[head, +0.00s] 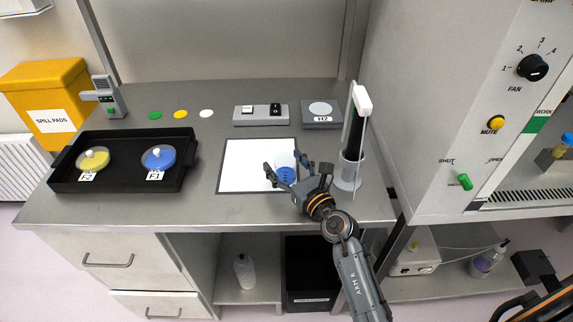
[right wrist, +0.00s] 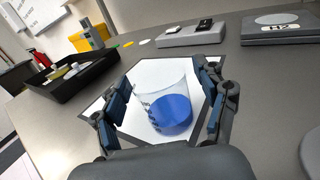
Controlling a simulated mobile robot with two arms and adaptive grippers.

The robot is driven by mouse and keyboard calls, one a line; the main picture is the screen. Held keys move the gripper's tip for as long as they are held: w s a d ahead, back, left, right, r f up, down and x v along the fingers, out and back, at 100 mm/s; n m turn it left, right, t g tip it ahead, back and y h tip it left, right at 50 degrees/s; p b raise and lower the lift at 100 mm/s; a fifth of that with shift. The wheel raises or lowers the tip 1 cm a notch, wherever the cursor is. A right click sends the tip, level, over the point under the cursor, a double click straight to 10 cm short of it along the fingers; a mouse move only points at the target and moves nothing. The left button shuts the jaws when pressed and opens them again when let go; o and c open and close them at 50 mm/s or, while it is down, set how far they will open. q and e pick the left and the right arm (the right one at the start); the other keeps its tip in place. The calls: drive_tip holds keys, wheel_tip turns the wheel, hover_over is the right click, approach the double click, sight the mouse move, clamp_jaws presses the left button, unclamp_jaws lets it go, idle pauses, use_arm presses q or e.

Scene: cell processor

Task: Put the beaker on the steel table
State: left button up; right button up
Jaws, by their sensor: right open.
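The beaker (head: 286,174) is clear with blue liquid and dark markings. It stands on a white mat with a dark border (head: 242,160), which lies on the steel table (head: 215,103). My right gripper (head: 288,167) is open at the mat's right side, with a finger on either side of the beaker. In the right wrist view the beaker (right wrist: 165,108) sits between the spread fingers (right wrist: 162,85), with gaps visible beside it. In the head view the gripper partly hides the beaker. My left gripper is not in view.
A black tray (head: 120,184) with two lidded dishes, yellow and blue, is left of the mat. A small balance (head: 322,113) and a switch box (head: 260,115) stand behind. A tall cylinder with a stand (head: 351,170) is close right of my gripper. Bare steel lies between tray and mat.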

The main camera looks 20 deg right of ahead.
drive_tip(key=shift+r, duration=0.3)
drive_tip(key=v, duration=0.3)
drive_tip(key=b+v, duration=0.1)
drive_tip(key=v, duration=0.7)
drive_tip(key=shift+s+f, duration=0.2)
drive_tip(key=shift+f, duration=0.1)
drive_tip(key=shift+s+d+r, duration=0.1)
drive_tip(key=shift+s, duration=0.2)
